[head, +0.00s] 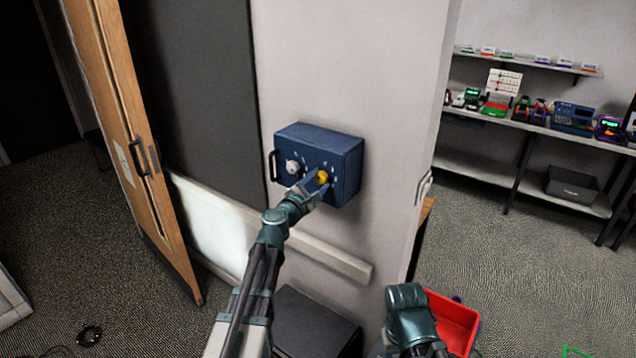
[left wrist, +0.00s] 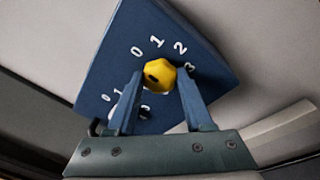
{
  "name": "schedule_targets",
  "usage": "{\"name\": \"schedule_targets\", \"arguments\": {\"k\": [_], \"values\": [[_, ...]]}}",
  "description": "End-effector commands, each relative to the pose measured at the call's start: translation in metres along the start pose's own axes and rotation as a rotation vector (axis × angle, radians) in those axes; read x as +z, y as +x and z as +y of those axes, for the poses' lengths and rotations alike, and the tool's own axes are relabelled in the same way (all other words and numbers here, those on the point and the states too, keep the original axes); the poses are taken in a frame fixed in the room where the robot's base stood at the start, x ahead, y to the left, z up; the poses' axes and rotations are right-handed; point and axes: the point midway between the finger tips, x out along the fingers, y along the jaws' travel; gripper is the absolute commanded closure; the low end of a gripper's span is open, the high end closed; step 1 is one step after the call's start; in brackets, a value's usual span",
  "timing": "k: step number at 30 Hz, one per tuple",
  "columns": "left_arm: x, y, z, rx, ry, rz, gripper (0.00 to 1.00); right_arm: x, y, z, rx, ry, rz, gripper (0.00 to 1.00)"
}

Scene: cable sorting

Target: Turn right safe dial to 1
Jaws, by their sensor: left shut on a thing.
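The blue safe (head: 346,170) is mounted on the pale wall, with a handle on its left side. Its right dial is a yellow knob (head: 323,177) with the numbers 0, 1, 2 and 3 around it. My left gripper (head: 318,183) is shut on this knob, one finger on each side. The left dial is a pale knob (head: 292,167), partly hidden by a finger in the wrist view. My right gripper (head: 410,318) hangs low at the right, its fingers not clear.
A wooden door (head: 150,150) stands at the left beside a dark board (head: 195,90). A ledge (head: 330,258) runs below the safe. A red bin (head: 455,318) is on the floor near my right gripper. Shelves with several devices (head: 572,118) are at the back right.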

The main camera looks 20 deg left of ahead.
Motion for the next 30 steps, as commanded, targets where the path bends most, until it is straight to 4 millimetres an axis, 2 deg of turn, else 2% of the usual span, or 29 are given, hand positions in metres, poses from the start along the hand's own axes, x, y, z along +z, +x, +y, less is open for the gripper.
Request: {"name": "schedule_targets", "arguments": {"k": [21, 30], "values": [[-0.003, 0.000, -0.002, 0.053, 0.528, -0.054, 1.00, -0.001, 0.018, -0.002, 0.000, 0.001, 0.000, 0.50], [-0.003, 0.000, -0.002, 0.067, 0.681, -0.069, 1.00, -0.001, 0.022, -0.002, 0.000, 0.001, 0.000, 0.50]]}}
